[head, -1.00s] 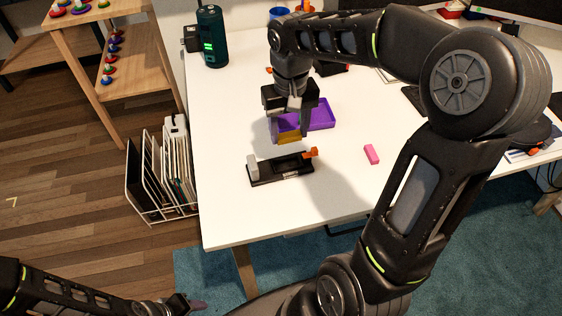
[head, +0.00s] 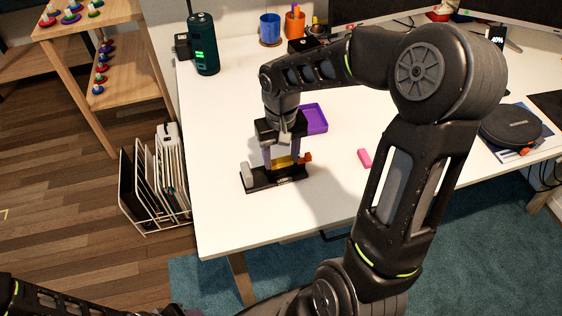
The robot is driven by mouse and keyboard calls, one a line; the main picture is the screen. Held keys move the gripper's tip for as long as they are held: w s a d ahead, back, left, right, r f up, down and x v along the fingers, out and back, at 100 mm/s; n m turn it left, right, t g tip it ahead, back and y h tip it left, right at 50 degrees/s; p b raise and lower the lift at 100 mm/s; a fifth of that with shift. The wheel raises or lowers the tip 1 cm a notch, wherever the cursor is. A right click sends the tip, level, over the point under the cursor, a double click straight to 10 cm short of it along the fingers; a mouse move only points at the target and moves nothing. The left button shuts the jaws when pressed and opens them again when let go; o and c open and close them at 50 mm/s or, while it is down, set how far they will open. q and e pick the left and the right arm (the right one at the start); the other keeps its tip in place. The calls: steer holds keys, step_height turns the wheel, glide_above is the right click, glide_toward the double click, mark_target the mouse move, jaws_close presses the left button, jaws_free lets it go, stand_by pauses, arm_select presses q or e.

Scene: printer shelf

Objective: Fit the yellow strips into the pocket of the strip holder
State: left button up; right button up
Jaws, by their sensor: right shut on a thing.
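The black strip holder (head: 262,184) lies on the white table, with a pale grey block at its left end and an orange part at its right end. My right gripper (head: 282,158) points down over the holder and is shut on the yellow strips (head: 285,163). The strips are level with the holder's upper side, towards its right half. The fingers and strips hide much of the pocket, so I cannot tell whether the strips are inside it. My left arm shows at the bottom left, but its gripper is out of the picture.
A purple tray (head: 314,118) stands just behind the right gripper. A pink eraser-like block (head: 364,158) lies to the right of the holder. A dark green speaker-like cylinder (head: 204,44) and a blue cup (head: 270,30) stand at the back. The table in front of the holder is clear.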

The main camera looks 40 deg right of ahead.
mark_target(282, 163)
step_height(282, 163, down, 2)
steer(key=shift+f, duration=0.25)
steer(key=shift+s, duration=0.1)
steer(key=shift+f, duration=0.2)
steer(key=shift+s+a+f+b, duration=0.1)
steer(key=shift+s+f+b, duration=0.25)
steer(key=shift+f+b, duration=0.3)
steer(key=o, duration=1)
steer(key=shift+w+r+p, duration=0.1)
steer(key=shift+r+p, duration=0.6)
steer(key=shift+r, duration=0.05)
step_height(282, 163, up, 12)
steer(key=shift+w, duration=0.35)
steer(key=shift+r, duration=0.1)
